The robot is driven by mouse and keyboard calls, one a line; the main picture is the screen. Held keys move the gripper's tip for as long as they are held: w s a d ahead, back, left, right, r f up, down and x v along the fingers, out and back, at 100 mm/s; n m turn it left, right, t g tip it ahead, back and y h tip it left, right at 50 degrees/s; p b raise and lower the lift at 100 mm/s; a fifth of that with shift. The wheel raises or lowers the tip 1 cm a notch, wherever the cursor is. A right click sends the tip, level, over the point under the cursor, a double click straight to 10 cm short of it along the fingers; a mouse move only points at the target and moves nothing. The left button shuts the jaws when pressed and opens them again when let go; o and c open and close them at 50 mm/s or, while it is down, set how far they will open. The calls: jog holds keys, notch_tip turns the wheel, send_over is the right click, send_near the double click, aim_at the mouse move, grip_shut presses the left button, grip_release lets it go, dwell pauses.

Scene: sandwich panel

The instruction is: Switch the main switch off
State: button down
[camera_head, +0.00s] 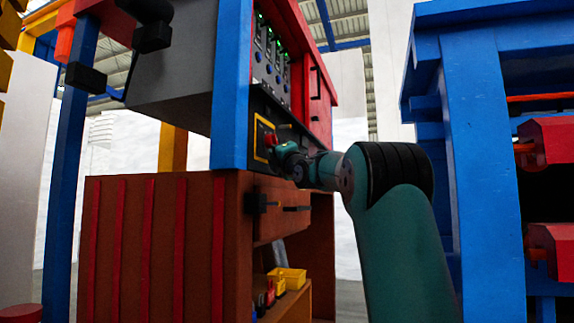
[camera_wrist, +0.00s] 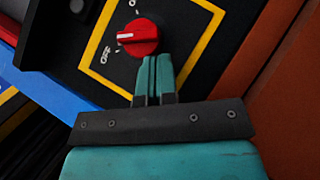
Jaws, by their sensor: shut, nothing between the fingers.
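The main switch is a round red knob (camera_wrist: 138,37) on a black panel inside a yellow square frame (camera_wrist: 202,45) in the wrist view. A white mark on the knob points left in that view. The word OFF is printed at its lower left, and another small label, partly cut off, is above it. My gripper (camera_wrist: 157,60) is shut and empty, its teal fingertips at the knob's lower edge. I cannot tell whether they touch it. In the head view the red knob (camera_head: 270,139) shows just left of my gripper (camera_head: 279,149), partly hidden by it.
Above the switch, a panel with green lights (camera_head: 270,45) sits in a blue and red frame. A brown cabinet (camera_head: 150,245) with a drawer (camera_head: 283,222) and small yellow bins (camera_head: 287,280) stands below. A blue rack (camera_head: 475,170) with red parts is at the right.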

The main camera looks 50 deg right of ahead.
jog(key=a+b+v, duration=0.2)
jog(key=b+v, duration=0.1)
jog(key=v, duration=0.9)
jog(key=shift+w, duration=0.4)
